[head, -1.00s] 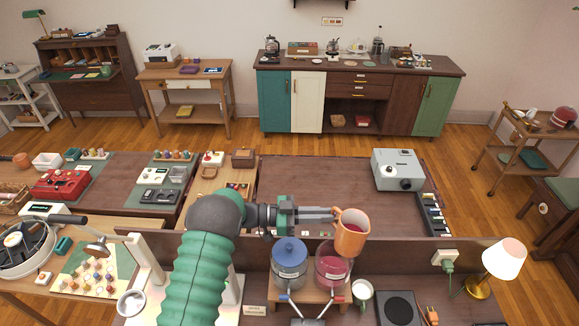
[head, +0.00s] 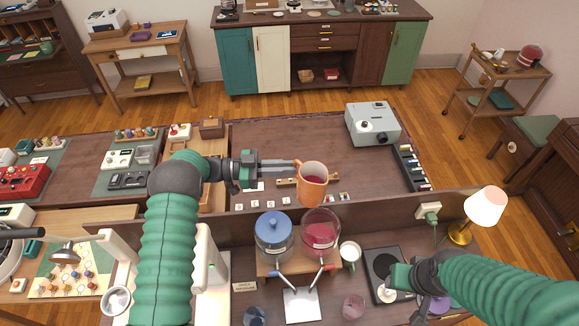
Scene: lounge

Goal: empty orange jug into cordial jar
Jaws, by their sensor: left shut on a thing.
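The orange jug (head: 311,192) hangs in the air in the head view, with dark red contents showing through its open top. My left gripper (head: 295,164) is shut on the jug at its handle side. The jug leans only a little. Just below it in the picture stands an open glass jar (head: 320,236) holding red liquid, which looks like the cordial jar. A second glass jar with a blue lid (head: 273,225) stands to its left. My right gripper (head: 390,290) is low at the right, over the dark hotplate; its jaws are too small to read.
Both jars stand on a wooden stand (head: 262,270) with taps in front. A green-and-white mug (head: 350,253) is close on the right. A lamp (head: 485,207) stands farther right. A low partition (head: 385,212) runs behind the jars.

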